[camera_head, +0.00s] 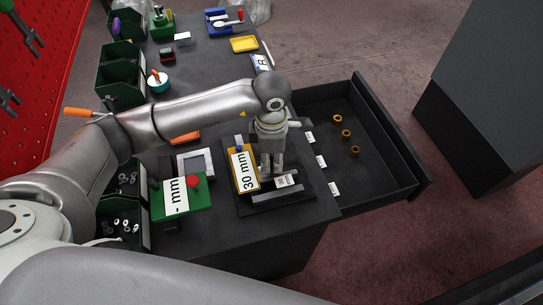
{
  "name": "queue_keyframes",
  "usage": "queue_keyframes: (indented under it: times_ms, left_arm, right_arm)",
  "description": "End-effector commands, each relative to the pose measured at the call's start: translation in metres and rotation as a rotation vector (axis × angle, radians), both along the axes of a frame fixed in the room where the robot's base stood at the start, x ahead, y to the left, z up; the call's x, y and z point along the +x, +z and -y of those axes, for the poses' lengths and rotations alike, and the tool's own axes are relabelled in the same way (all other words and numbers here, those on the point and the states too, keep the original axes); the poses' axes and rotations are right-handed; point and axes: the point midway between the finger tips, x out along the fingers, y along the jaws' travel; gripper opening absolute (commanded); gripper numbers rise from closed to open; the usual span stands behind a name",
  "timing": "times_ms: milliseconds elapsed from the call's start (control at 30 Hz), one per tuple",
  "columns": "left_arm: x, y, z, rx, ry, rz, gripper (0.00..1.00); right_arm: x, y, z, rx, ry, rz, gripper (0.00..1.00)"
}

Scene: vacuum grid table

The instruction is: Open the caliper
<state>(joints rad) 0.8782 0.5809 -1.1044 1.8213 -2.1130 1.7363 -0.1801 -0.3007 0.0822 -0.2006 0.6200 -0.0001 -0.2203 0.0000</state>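A caliper-like grey metal fixture (279,194) sits on a dark base plate at the front right of the table. A yellow block labelled "30 mm" (243,170) stands at its left. My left gripper (271,172) points down over the fixture, just right of the yellow block. Its fingers look close together, but I cannot tell whether they are open or shut, or whether they touch the fixture. The gripper hides part of the fixture. My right gripper is not in view.
A green box labelled "- mm" with a red button (193,181) stands left of the fixture. An open drawer (372,172) with three orange rings juts out at the right. Green bins (120,77) line the table's left side. A red pegboard (30,90) is at far left.

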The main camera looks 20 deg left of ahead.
Motion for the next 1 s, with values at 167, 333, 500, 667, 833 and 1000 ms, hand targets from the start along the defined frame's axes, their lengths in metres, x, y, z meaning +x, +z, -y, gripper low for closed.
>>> queue_keyframes:
  times_ms: [167, 333, 500, 667, 833, 1000]
  left_arm:
    - [0.0, 0.0, 0.0, 0.0, 0.0, 0.0, 0.02]
    - [0.0, 0.001, 0.0, -0.001, 0.0, 0.0, 0.0]
    - [0.002, 0.0, 0.0, -0.002, 0.0, 0.002, 0.0]
    - [0.013, -0.003, -0.008, 0.0, 0.002, 0.004, 0.0]
    - [0.028, -0.002, -0.018, 0.0, 0.003, 0.005, 0.0]
    - [0.03, 0.002, -0.019, -0.001, 0.002, 0.006, 0.0]
  right_arm:
    - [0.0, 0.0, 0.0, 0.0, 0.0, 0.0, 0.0]
    - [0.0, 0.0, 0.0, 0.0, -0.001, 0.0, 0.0]
    - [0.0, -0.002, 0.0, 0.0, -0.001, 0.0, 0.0]
    - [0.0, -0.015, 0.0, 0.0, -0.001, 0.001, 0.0]
    - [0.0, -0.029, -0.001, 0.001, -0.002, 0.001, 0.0]
    - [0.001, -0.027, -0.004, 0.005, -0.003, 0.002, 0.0]
